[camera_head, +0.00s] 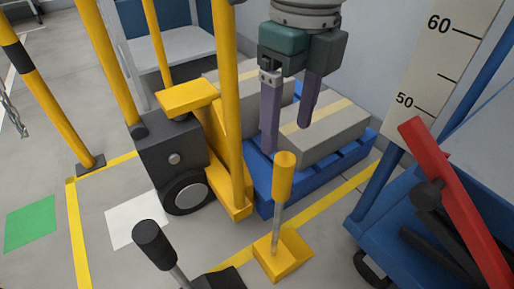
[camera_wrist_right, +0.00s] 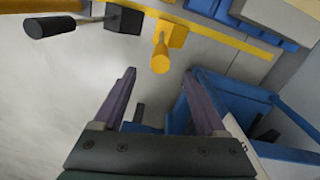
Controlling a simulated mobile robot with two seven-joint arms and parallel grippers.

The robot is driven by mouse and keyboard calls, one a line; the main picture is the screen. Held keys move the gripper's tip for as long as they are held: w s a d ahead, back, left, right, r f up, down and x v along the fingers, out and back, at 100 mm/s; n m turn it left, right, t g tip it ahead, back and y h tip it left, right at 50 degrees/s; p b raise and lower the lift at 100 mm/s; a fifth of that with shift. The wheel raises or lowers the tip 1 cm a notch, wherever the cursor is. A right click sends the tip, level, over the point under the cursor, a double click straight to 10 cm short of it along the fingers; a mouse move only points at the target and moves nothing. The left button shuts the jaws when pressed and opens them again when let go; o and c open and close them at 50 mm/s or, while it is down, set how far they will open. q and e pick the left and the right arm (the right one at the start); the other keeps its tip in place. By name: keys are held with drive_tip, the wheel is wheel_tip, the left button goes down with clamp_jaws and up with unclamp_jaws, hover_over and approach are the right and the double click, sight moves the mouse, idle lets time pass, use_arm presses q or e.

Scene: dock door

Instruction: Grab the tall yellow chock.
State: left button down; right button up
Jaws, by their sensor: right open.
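The tall yellow chock (camera_head: 282,256) stands upright on the grey floor, with a yellow base, a thin metal rod and a yellow grip on top. It also shows in the right wrist view (camera_wrist_right: 161,56), past my fingertips. My right gripper (camera_head: 288,140) is open and empty, fingers pointing down. In the head view its fingertips appear just above the chock's grip. The wrist view shows the chock beyond the gap between the fingers, not between them. My left gripper is not in view.
A black-handled chock (camera_head: 154,240) stands to the left. A blue pallet (camera_head: 262,192) with grey boxes (camera_head: 325,136) and a yellow-and-grey truck (camera_head: 172,150) are behind. A blue cart (camera_head: 375,228) holding a red bar (camera_head: 455,200) is close on the right.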

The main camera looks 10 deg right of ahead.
sight(290, 150)
drive_tip(key=shift+w+d+f, duration=0.1)
drive_tip(key=shift+d+f, duration=0.25)
drive_tip(key=shift+f, duration=0.05)
wheel_tip(290, 150, down, 4)
drive_tip(key=b, duration=0.3)
drive_tip(key=shift+f, duration=0.2)
drive_tip(key=f+b, duration=0.5)
drive_tip(key=shift+s+a+f, duration=0.1)
drive_tip(key=shift+s+a, duration=0.1)
drive_tip(key=shift+a, duration=0.15)
clamp_jaws()
drive_tip(key=shift+r, duration=0.2)
